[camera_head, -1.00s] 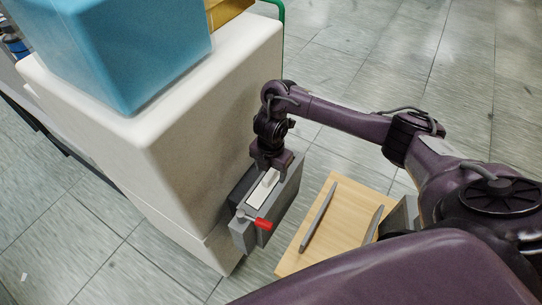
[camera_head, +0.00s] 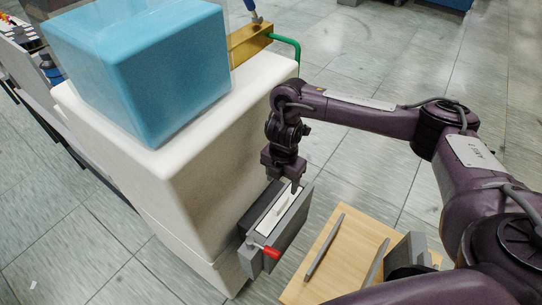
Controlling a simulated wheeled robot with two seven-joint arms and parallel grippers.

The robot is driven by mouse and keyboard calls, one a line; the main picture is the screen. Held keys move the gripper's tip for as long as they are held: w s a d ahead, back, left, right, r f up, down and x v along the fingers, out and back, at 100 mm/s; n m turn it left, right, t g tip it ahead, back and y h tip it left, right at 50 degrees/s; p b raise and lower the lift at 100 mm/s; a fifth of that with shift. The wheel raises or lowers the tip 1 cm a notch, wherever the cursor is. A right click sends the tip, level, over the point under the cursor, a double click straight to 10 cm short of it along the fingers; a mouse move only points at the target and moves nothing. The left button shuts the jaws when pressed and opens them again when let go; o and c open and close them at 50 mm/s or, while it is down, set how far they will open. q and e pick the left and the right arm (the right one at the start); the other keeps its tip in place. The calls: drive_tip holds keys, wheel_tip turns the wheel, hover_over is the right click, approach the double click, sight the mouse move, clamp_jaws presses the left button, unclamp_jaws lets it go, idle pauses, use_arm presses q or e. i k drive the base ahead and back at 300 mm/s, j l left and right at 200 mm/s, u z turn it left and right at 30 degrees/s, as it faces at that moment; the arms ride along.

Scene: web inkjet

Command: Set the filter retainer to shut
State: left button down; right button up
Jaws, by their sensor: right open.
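A grey filter housing (camera_head: 289,233) is mounted on the side of the white machine (camera_head: 180,185). A flat white filter piece (camera_head: 272,212) lies in its open top. A small lever with a red tip (camera_head: 270,254), which looks like the filter retainer, sticks out at the housing's near end. My right gripper (camera_head: 285,184) points down above the far end of the housing, apart from the red tip. Its jaws are open and small in view; whether a finger touches the filter piece is unclear.
A blue translucent box (camera_head: 140,70) sits on the white machine. A brass-coloured block (camera_head: 250,42) and a green tube (camera_head: 288,43) are behind it. A wooden board (camera_head: 338,245) with grey bars stands right of the housing. The tiled floor behind my right arm is open.

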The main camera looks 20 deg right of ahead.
sight(251, 243)
drive_tip(key=k+j, duration=0.65)
drive_tip(key=k, duration=0.25)
